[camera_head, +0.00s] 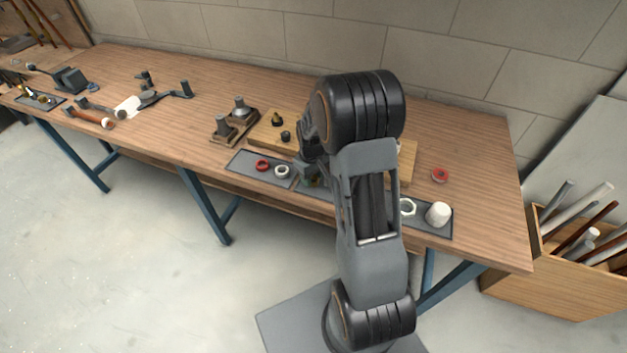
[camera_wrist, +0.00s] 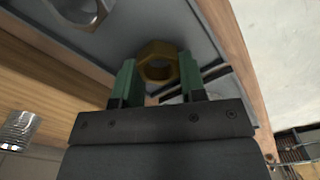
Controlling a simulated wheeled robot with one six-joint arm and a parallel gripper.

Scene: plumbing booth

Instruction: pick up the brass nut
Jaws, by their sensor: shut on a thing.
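The brass nut (camera_wrist: 158,66) is a gold-coloured hexagonal ring in the wrist view. It sits between the two green fingers of my gripper (camera_wrist: 157,76), which are shut on it. Grey tray surface shows behind the nut; I cannot tell whether the nut touches it. In the head view, my gripper (camera_head: 307,178) is low over the dark tray strip at the bench's front edge. The nut is hidden there by my arm.
A grey steel nut (camera_wrist: 86,9) lies on the tray. A red ring (camera_head: 262,165) and a white ring (camera_head: 281,171) lie left of my gripper. A wooden board (camera_head: 268,135) with fittings is behind.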

